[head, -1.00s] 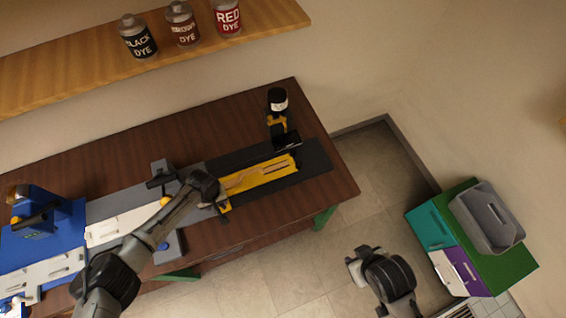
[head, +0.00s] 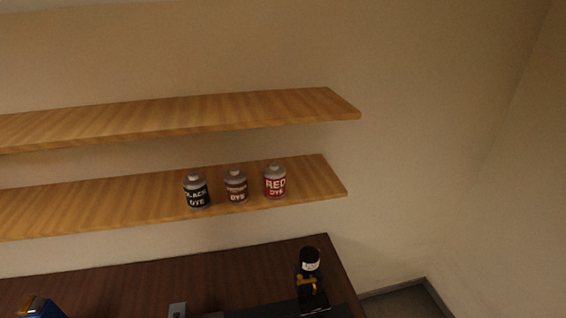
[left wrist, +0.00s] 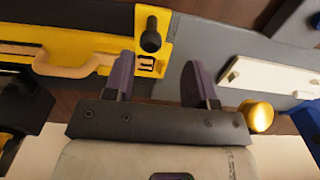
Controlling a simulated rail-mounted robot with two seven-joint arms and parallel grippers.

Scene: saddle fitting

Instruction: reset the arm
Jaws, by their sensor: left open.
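My left gripper (left wrist: 160,80) shows in the left wrist view with its two dark fingers apart and nothing between them. It is over the workbench fixtures. A yellow fixture (left wrist: 88,42) with a tan strap-like piece (left wrist: 75,62) lies to the left of the fingers, and a black knob (left wrist: 151,40) stands just beyond them. A grey rail plate (left wrist: 205,45) lies beyond the right finger, and a white plate (left wrist: 265,77) is on it further right. Neither arm shows in the head view, and my right gripper is in no current view.
In the head view, black (head: 197,191), brown (head: 236,187) and red (head: 275,182) dye bottles stand on the lower shelf (head: 110,207). The upper shelf (head: 180,119) is bare. A small dark device (head: 309,280) stands at the right end of the dark workbench (head: 190,275).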

